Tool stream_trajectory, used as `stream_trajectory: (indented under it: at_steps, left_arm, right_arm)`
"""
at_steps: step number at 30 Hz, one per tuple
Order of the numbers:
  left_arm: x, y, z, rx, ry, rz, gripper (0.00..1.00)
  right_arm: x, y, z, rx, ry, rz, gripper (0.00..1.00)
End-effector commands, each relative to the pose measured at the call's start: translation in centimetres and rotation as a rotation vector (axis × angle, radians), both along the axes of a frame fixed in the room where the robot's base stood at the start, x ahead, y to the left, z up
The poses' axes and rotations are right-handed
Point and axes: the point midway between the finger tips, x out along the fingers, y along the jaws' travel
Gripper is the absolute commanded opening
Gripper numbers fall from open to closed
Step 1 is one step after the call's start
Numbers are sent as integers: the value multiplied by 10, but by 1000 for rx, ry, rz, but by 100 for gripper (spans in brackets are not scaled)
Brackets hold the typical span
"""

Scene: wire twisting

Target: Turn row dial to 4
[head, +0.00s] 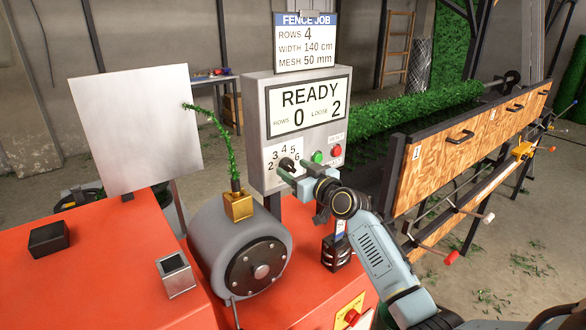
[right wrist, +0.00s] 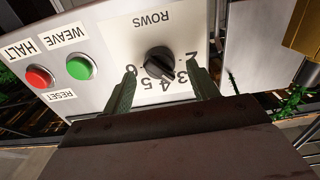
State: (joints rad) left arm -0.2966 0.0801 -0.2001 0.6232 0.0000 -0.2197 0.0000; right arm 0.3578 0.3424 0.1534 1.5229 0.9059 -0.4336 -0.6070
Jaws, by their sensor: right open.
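The row dial is a black knob (right wrist: 160,62) on the grey control box (head: 257,130), with the numbers 2 to 6 around it. It appears upside down in the right wrist view and is partly covered by my gripper in the head view. My right gripper (head: 288,172) is open at the dial. In the right wrist view its two fingers (right wrist: 162,78) stand apart on either side of the knob, with no clear grip on it. I cannot tell exactly which number the knob points at. The display (head: 309,105) reads READY, rows 0, loose 2. My left gripper is out of view.
A job card (head: 305,42) above the box reads rows 4, width 140 cm, mesh 50 mm. A green WEAVE button (right wrist: 80,68) and a red HALT button (right wrist: 39,78) sit beside the dial. A grey drum (head: 240,245) stands on the orange bench below.

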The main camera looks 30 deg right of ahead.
Motion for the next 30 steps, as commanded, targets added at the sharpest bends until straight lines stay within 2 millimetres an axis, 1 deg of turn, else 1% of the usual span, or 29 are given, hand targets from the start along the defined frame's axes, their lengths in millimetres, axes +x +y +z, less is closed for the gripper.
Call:
stream_trajectory:
  at_steps: [3,6,14,17,24,25,30]
  left_arm:
    - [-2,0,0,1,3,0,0]
    - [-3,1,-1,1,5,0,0]
    - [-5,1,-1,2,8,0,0]
    - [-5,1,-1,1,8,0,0]
    - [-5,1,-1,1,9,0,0]
    - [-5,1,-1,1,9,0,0]
    - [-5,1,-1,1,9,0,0]
  right_arm:
    - [9,1,0,2,-1,0,59]
    - [12,2,0,1,0,1,59]
    - [13,2,0,0,0,1,59]
    - [13,2,0,0,0,1,49]
    - [13,2,0,0,1,1,17]
    - [13,2,0,0,1,1,14]
    - [13,1,0,10,2,1,14]
